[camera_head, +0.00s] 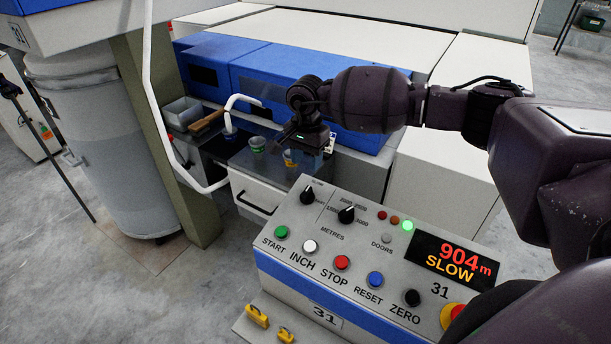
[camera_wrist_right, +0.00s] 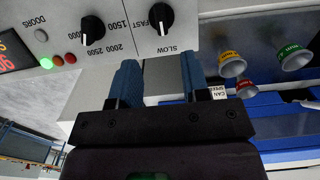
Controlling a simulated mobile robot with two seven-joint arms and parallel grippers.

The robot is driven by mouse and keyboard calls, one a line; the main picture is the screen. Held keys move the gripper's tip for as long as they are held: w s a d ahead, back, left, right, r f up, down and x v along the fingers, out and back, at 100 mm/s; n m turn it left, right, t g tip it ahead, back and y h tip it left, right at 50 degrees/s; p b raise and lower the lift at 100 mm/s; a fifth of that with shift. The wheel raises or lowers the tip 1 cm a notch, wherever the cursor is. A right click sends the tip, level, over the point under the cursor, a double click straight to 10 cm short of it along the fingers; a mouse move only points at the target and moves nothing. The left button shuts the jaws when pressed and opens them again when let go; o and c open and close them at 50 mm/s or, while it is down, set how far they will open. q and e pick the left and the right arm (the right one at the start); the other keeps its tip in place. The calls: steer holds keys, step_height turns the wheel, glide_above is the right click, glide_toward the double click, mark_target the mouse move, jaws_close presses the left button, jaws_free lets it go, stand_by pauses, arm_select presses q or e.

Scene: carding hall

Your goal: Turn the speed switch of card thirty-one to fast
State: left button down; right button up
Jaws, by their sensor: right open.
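My right gripper (camera_head: 299,152) is above and behind the box's far edge. In the right wrist view its blue fingers (camera_wrist_right: 160,75) are apart and empty, with the speed switch beyond their tips, not touched. My left gripper is not in view.
The metres knob (camera_head: 346,214) is close beside the speed switch. Several push buttons, including the red stop button (camera_head: 342,262), line the box's front. A red-on-yellow button (camera_head: 453,315) is at the right. Cups (camera_head: 257,145) stand behind on the drawer unit. A white curved rail (camera_head: 150,90) rises at left.

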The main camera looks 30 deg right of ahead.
mark_target(306, 191)
arm_select(q)
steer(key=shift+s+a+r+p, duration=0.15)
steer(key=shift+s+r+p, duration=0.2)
steer(key=shift+p, duration=0.35)
arm_select(e)
step_height(306, 191, down, 10)
steer(key=shift+f, duration=0.25)
steer(key=shift+w, duration=0.1)
jaws_close()
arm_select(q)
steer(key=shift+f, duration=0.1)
